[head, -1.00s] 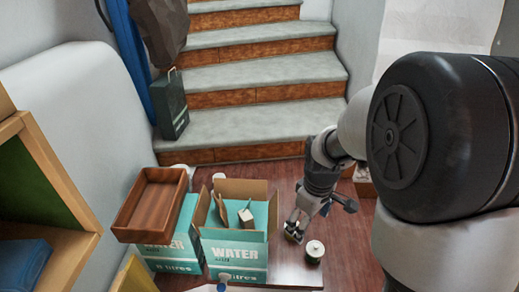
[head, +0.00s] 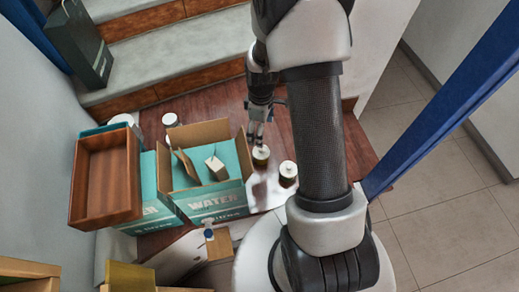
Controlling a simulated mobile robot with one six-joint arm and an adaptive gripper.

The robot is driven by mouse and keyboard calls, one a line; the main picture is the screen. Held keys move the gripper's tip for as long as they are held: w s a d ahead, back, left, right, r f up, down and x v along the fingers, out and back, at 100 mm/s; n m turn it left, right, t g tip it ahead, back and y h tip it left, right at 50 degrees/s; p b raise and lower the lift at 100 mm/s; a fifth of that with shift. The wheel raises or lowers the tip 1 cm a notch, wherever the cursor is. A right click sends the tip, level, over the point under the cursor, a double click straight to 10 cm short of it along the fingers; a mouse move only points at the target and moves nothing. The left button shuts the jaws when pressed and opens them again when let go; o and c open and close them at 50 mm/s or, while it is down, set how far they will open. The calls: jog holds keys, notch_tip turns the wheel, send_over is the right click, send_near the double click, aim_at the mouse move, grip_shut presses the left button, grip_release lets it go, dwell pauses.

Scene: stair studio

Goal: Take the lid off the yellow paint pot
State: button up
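A small pot with a white lid and an olive-yellow side (head: 261,157) stands on the brown wooden floor, right of the open water carton. A knob shows on top of its lid. My gripper (head: 256,141) points down just above this pot, with its two fingers slightly apart. I see nothing held between them. Whether a finger touches the knob is too small to tell. A second pot with a white lid and a darker side (head: 288,173) stands to the right and nearer. The lids look seated on both pots.
An open teal water carton (head: 217,201) with small boxes inside stands left of the pots. A brown wooden tray (head: 104,180) rests on another carton. A white-topped container (head: 170,120) stands behind. Stairs (head: 185,50) rise at the back. Tiled floor (head: 440,190) is clear at right.

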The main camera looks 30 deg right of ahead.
aim_at(261, 151)
jog(key=f+b, duration=0.1)
jog(key=f, duration=0.5)
jog(key=f+b, duration=0.2)
jog(key=f, duration=0.5)
jog(key=shift+w+d, duration=0.1)
jog(key=shift+d, duration=0.1)
jog(key=c, duration=1)
